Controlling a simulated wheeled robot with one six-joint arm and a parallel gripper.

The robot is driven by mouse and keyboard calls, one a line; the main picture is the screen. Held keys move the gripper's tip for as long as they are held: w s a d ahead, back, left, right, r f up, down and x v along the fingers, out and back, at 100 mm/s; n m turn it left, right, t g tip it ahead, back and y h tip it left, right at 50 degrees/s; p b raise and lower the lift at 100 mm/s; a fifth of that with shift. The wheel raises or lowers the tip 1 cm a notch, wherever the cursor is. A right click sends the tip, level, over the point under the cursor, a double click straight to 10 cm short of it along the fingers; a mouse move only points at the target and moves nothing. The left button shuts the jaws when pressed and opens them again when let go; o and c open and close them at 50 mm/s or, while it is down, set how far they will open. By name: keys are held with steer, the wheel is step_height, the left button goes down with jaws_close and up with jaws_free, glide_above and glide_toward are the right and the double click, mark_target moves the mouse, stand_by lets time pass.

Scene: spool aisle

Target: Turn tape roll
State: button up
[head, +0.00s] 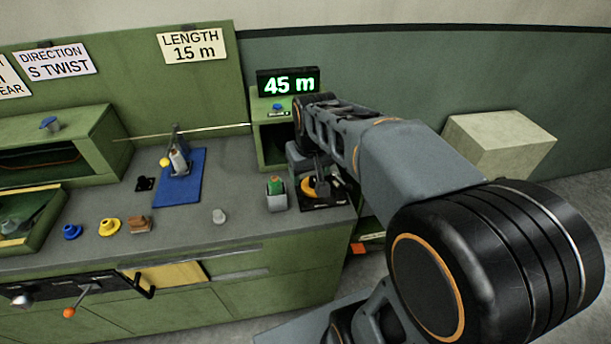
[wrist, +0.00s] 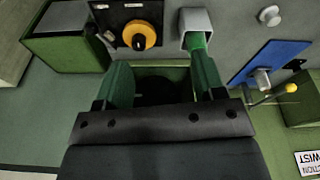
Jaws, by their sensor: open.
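The tape roll appears to be the orange-yellow disc with a black centre on a dark plate. It shows beside my gripper in the head view (head: 308,187) and just beyond the fingertips in the wrist view (wrist: 138,34). My gripper (wrist: 160,66) is open, its two green-looking fingers spread with no held object visible between them. The roll lies ahead of the left finger, apart from it in the picture. In the head view my forearm and wrist hide part of the roll's surroundings. The lit display (head: 288,82) reads 45 m; the length card (head: 193,46) reads 15 m.
A grey cup (head: 277,201) with a green item stands left of the roll, close ahead of the right finger in the wrist view. A blue plate (head: 184,190) with a metal fitting lies farther left. A pale block (head: 494,145) stands right of the bench.

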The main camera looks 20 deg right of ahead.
steer(key=w+d+g, duration=0.1)
steer(key=w+d, duration=0.2)
steer(key=w, duration=0.3)
steer(key=g+p, duration=0.1)
glide_above(314, 178)
step_height(314, 178, down, 3)
step_height(314, 178, down, 13)
steer(key=shift+r+p, duration=0.1)
steer(key=shift+p, duration=0.4)
steer(key=shift+f, duration=0.75)
steer(key=shift+c, duration=0.4)
steer(key=c, duration=0.8)
steer(key=shift+c, duration=0.2)
